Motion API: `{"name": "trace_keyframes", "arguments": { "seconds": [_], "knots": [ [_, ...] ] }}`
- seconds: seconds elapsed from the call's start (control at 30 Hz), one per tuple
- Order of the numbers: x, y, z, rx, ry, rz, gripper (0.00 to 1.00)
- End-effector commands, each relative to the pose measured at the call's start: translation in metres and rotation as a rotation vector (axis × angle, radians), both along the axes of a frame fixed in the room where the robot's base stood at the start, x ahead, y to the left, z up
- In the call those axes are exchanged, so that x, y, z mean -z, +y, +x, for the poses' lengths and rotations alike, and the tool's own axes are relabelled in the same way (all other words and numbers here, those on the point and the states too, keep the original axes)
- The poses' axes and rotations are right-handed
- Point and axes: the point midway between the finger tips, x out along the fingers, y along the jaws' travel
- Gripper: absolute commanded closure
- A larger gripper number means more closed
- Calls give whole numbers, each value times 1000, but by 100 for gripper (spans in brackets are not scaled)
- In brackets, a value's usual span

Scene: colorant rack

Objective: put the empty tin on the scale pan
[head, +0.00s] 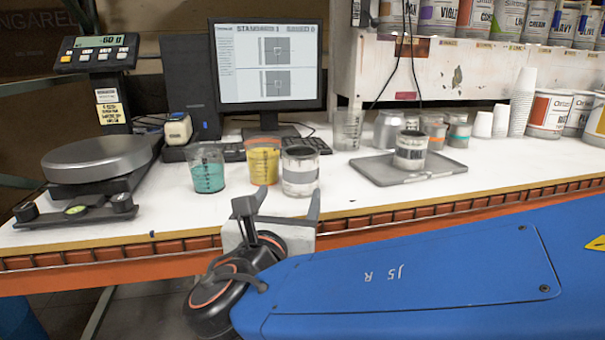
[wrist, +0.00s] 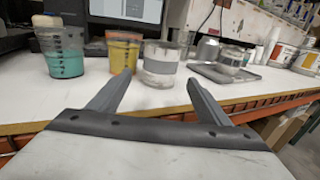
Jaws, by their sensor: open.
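An open tin with a pale grey body and a grey band (head: 300,172) stands upright on the white bench, right of the yellow cup; it also shows in the wrist view (wrist: 160,64). A similar tin (head: 410,151) stands on a grey tray. I cannot see to the bottom of either. The scale pan (head: 97,160), a round grey plate, is at the far left with nothing on it. My gripper (head: 280,204) is open and empty at the bench's front edge, short of the first tin. In the wrist view, that tin appears beyond and between the fingertips (wrist: 160,78).
A teal cup (head: 207,169) and a yellow cup (head: 263,160) stand close left of the near tin. The grey tray (head: 456,166) is to the right. A monitor (head: 267,65) and keyboard are behind. Bare bench lies between the teal cup and the scale.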

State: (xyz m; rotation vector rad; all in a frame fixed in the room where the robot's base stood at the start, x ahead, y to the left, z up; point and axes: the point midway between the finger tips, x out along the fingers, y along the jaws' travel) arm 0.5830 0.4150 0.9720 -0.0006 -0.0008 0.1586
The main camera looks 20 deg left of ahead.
Motion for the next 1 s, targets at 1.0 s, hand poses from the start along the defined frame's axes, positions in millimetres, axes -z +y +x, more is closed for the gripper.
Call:
{"name": "trace_keyframes", "arguments": {
  "seconds": [1.0],
  "knots": [
    [3,15,107,4,2,0,29]
  ]
}}
